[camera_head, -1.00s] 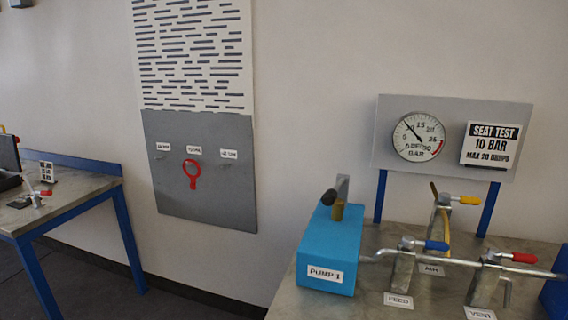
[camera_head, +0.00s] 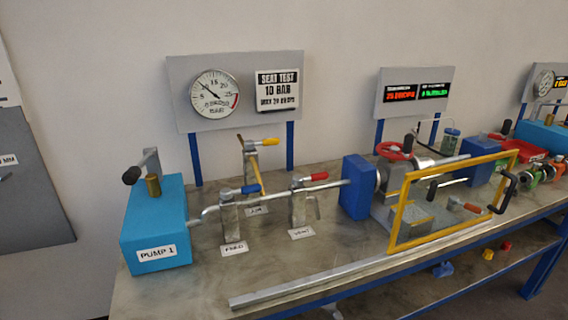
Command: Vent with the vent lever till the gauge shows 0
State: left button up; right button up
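The vent lever (camera_head: 318,177) has a red handle and sits on a grey valve post above a label (camera_head: 302,232) that reads VENT. Its handle points to the right, roughly along the pipe. The round pressure gauge (camera_head: 215,94) hangs on a grey board behind the valves. Its needle points to the upper left, below the 15; the exact reading is too small to tell. The feed lever (camera_head: 250,189) is blue and the air lever (camera_head: 268,141) is yellow. Neither gripper is in view.
A blue box marked PUMP 1 (camera_head: 157,222) stands at the left of the bench. A yellow frame (camera_head: 397,220) stands in front of the red-wheeled vessel (camera_head: 393,150) at the right. A long metal bar (camera_head: 310,281) lies along the front edge. The bench between valves and bar is clear.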

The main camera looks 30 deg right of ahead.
aim_at(313, 177)
jog(key=z, duration=1.2)
